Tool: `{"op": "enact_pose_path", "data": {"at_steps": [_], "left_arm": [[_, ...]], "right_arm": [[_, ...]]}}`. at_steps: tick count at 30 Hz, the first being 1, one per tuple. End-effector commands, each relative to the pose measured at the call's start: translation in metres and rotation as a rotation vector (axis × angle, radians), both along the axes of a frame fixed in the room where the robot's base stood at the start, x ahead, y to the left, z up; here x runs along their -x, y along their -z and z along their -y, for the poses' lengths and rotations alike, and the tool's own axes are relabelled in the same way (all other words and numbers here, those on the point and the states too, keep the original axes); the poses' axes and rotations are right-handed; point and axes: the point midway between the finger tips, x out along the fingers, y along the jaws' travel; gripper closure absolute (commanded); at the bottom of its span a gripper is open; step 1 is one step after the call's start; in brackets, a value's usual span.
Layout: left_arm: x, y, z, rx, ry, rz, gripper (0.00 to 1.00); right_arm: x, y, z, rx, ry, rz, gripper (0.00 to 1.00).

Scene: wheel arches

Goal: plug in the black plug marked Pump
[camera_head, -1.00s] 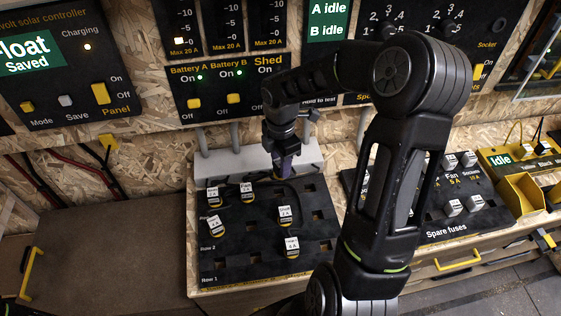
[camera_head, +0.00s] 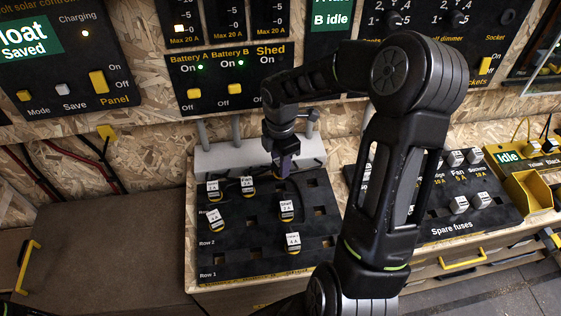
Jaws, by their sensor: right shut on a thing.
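My right gripper (camera_head: 282,170) points down over the back row of the black socket board (camera_head: 225,262). It is shut on a small dark plug, mostly hidden by the fingers; its marking cannot be read. I cannot tell whether the plug touches the board. Several plugs with white labels stand in the board: two in the back row at left, one labelled plug (camera_head: 286,210) just in front of the gripper, another (camera_head: 293,242) nearer the front. Their labels are too small to read surely. My left gripper is out of view.
A grey box (camera_head: 222,160) with pipes stands behind the board. A panel of spare fuses (camera_head: 440,228) lies to the right, partly behind my right arm. Switch panels (camera_head: 225,80) cover the wall. The brown worktop (camera_head: 105,240) at left is clear.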

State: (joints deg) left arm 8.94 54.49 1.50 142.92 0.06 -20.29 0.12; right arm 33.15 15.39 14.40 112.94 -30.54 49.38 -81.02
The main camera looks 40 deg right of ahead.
Motion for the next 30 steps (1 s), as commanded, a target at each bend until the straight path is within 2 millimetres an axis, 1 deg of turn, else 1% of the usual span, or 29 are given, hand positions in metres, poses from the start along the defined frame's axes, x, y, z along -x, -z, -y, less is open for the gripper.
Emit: {"op": "enact_pose_path", "data": {"at_steps": [1,3,9,13,30], "left_arm": [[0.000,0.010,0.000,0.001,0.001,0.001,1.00],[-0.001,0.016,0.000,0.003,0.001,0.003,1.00],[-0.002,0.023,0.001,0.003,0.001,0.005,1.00],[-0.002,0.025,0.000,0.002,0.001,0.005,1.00],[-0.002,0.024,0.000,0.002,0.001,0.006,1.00]], "right_arm": [[0.000,0.012,0.000,0.000,0.000,0.000,1.00],[0.000,0.019,0.000,0.000,0.000,0.000,1.00],[0.000,0.032,0.000,-0.001,0.000,0.000,1.00],[0.000,0.035,0.000,-0.001,0.000,0.001,1.00],[0.000,0.036,0.000,0.000,0.000,0.000,1.00]]}}
